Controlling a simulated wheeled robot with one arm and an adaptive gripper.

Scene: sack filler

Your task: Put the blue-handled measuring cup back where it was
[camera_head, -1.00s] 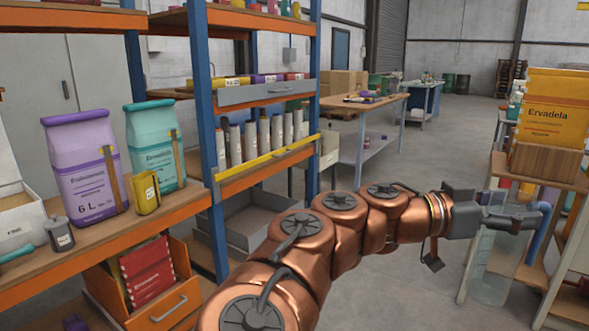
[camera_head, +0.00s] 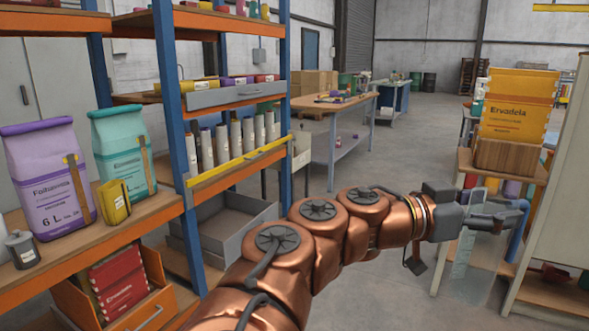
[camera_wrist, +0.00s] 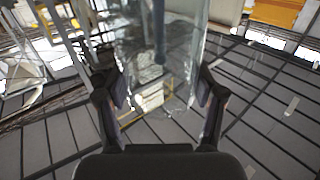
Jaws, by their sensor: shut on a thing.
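The clear measuring cup (camera_head: 472,268) has a blue handle (camera_head: 517,240) on its right side. It hangs upright below my gripper (camera_head: 487,213), at the right of the head view. My gripper is shut on the cup, and its dark fingers cover part of the top. In the wrist view the clear cup wall (camera_wrist: 160,62) stands between the two fingers of my gripper (camera_wrist: 160,92), with the floor seen through it. I cannot make out anything inside the cup.
A wooden-topped stand (camera_head: 530,172) with a yellow Ervadela bag (camera_head: 510,118) is right behind the cup. A pale cabinet (camera_head: 562,200) is at the right edge. Orange-and-blue shelving (camera_head: 172,85) with bags fills the left. Open floor (camera_head: 350,175) lies in the middle.

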